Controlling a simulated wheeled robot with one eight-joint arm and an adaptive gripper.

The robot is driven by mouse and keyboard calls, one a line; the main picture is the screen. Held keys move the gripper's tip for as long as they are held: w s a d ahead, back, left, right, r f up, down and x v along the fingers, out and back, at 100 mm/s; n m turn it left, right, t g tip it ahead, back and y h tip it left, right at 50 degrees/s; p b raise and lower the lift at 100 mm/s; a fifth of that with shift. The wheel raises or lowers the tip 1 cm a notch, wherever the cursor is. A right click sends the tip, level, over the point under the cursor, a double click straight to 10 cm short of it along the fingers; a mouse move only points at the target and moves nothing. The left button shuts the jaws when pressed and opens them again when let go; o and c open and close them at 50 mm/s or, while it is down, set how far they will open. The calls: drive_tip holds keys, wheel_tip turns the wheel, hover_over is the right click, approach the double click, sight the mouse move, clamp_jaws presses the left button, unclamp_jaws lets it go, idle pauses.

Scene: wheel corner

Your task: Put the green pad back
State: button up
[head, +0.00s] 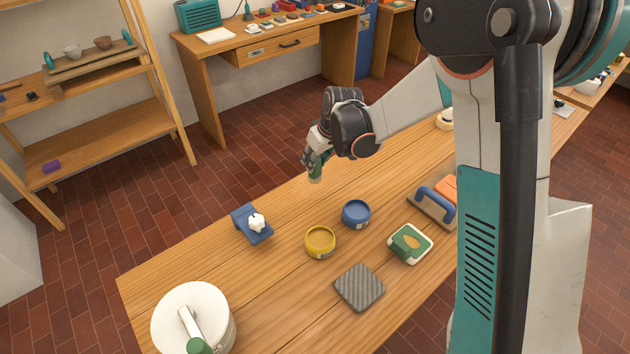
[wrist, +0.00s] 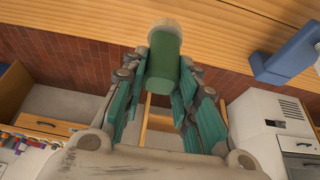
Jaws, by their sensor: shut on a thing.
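My gripper (head: 312,165) hangs above the far edge of the wooden table and is shut on a green piece (head: 316,172), which I take to be the green pad. In the wrist view the green piece (wrist: 163,82) is rounded, with a pale tan far end, and sits between the teal fingers. Its lower end shows below the fingers in the head view, apparently clear of the tabletop. A green and white box (head: 410,243) with a tan oval on top stands on the table at right.
On the table (head: 280,195) are a blue stand with a white piece (head: 252,225), a yellow tin (head: 320,241), a blue tin (head: 356,214), a grey ribbed mat (head: 359,287), a blue-handled tray (head: 432,205) and a white drum (head: 190,312). The left back tabletop is clear.

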sight(315, 177)
drive_tip(key=shift+f+b, duration=0.9)
drive_tip(key=shift+f, duration=2.7)
drive_tip(key=shift+f, duration=0.2)
drive_tip(key=o, duration=1.1)
drive_tip(key=shift+c, duration=0.2)
drive_tip(key=shift+r, duration=0.1)
